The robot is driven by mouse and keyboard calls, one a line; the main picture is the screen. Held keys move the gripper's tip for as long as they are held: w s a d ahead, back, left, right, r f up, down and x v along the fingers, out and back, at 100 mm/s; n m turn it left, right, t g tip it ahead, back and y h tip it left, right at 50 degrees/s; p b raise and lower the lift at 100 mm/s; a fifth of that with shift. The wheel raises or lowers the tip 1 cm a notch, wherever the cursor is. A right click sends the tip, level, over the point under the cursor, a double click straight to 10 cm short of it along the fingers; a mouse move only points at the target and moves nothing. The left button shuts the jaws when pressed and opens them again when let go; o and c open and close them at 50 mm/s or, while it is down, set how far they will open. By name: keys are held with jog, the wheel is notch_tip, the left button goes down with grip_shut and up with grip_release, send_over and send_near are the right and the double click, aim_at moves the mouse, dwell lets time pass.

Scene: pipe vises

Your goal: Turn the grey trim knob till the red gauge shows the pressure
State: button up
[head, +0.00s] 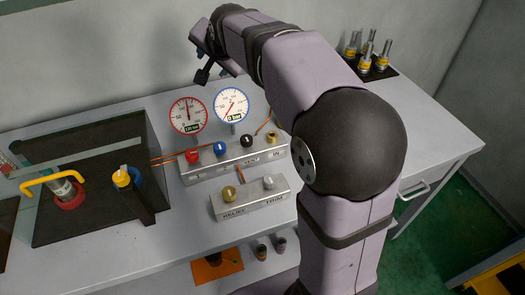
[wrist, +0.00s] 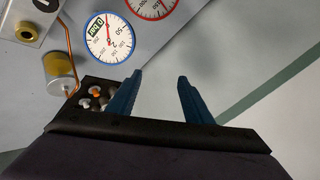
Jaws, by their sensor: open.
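The grey trim knob (head: 268,183) stands on the right of the small front block (head: 249,199), above the label TRIM. A brass knob (head: 228,193) stands on its left, above RELIEF. The red-rimmed gauge (head: 188,115) stands upright behind the valve block; its needle points nearly straight up, and a sign below it seems to read 120 bar. In the wrist view the red gauge (wrist: 152,5) is partly cut off at the top. My gripper (wrist: 157,82) is open and empty, raised near the back wall, well away from the trim knob; it also shows in the head view (head: 202,62).
The blue-rimmed gauge (head: 231,105) stands beside the red one. The long valve block (head: 232,161) carries red, blue, black and brass knobs. A dark vise station (head: 90,170) with yellow handles is at left. Bottles (head: 366,55) stand at the back right. My arm crosses the right side.

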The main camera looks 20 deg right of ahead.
jog(key=s+d+g+h+p, duration=0.1)
jog(key=s+d+p, duration=0.15)
jog(key=d, duration=0.35)
jog(key=m+g+p, duration=0.4)
jog(key=m+g, duration=0.1)
jog(key=g, duration=0.4)
send_over(270, 179)
jog(key=shift+y, duration=0.3)
notch_tip(270, 179, down, 13)
jog(key=shift+f, duration=0.1)
jog(key=shift+f+p, duration=0.45)
jog(key=shift+f, duration=3.2)
jog(key=shift+c, duration=0.7)
jog(key=c, duration=0.9)
